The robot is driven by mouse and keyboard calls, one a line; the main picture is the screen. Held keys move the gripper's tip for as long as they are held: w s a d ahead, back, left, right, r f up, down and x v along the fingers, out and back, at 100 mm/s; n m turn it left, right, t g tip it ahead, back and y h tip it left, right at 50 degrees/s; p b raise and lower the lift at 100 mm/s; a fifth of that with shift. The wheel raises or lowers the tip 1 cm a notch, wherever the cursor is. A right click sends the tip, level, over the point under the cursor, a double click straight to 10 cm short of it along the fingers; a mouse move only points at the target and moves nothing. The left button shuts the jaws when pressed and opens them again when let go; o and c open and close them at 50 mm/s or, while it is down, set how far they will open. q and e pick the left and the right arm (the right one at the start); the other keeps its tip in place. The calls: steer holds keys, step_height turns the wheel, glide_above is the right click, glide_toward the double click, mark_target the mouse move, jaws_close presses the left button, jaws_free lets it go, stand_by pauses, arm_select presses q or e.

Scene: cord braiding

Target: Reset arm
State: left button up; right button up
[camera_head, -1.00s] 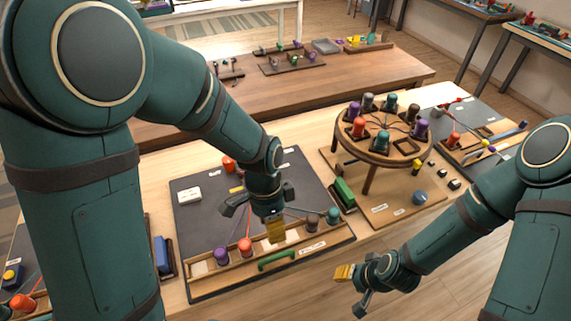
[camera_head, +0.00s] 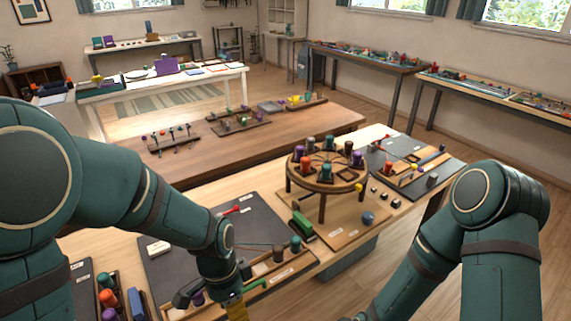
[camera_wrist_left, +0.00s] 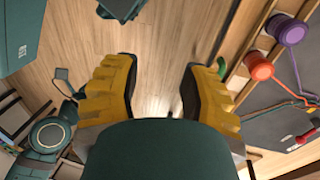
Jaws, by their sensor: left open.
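My left gripper (camera_head: 237,307) is at the bottom of the head view, by the front edge of the black braiding board (camera_head: 150,262). In the left wrist view its two yellow fingers (camera_wrist_left: 160,75) are apart, with bare floor showing between them. An orange bobbin (camera_wrist_left: 259,66) and a purple bobbin (camera_wrist_left: 287,30) stand at the right of that view, beside the fingers and apart from them. A green handle (camera_head: 252,286) lies next to the gripper in the head view. My right arm (camera_head: 430,255) runs out of the bottom of the head view, so its gripper is hidden.
A round wooden braiding stand (camera_head: 322,180) with several coloured bobbins stands to the right of the board. A green block (camera_head: 303,225) and a blue knob (camera_head: 368,218) sit near it. A brown table (camera_head: 190,165) is behind. Floor is open at right.

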arm_select(q)
step_height(320, 180, down, 18)
steer(key=s+n+t+h, duration=0.2)
steer(key=s+n+t, duration=0.1)
steer(key=n, duration=1)
steer(key=shift+d+f+t+h+b, duration=0.2)
steer(key=shift+d+t+h+b, duration=0.15)
steer(key=shift+d+t+h, duration=0.05)
